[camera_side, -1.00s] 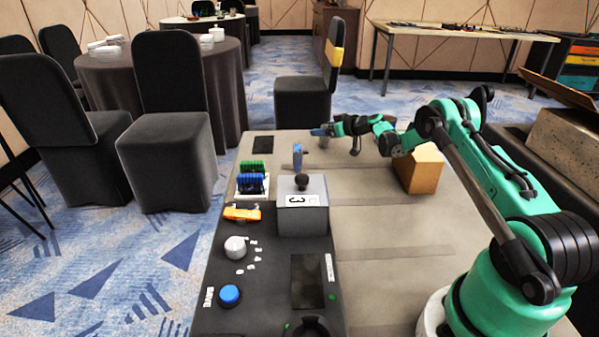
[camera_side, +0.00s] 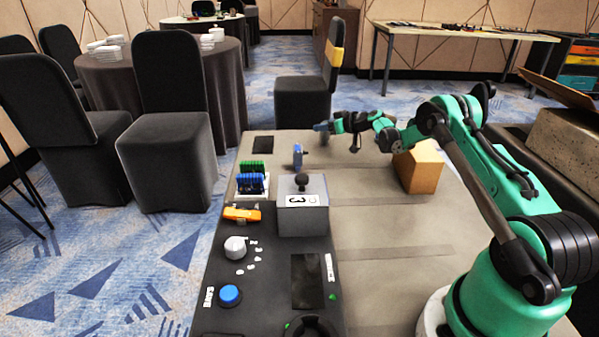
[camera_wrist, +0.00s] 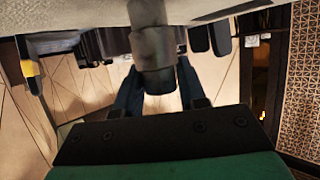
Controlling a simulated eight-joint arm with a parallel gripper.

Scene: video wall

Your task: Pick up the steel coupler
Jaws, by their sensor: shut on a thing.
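The steel coupler (camera_wrist: 152,48) is a grey stepped cylinder, seen in the middle of the wrist view. It stands between the two dark blue fingers of my gripper (camera_wrist: 158,88), which is shut on it near its narrower lower end in that view. In the side view my gripper (camera_side: 322,127) is at the far end of the workbench. The coupler is too small or hidden to make out there.
A grey box marked 3 (camera_side: 303,212) with a black knob stands mid-bench. A small blue clamp-like piece (camera_side: 298,155), a white rack (camera_side: 252,194) of blue and green pieces, and an orange item (camera_side: 242,214) are nearby. A cardboard-coloured block (camera_side: 419,167) stands under my arm.

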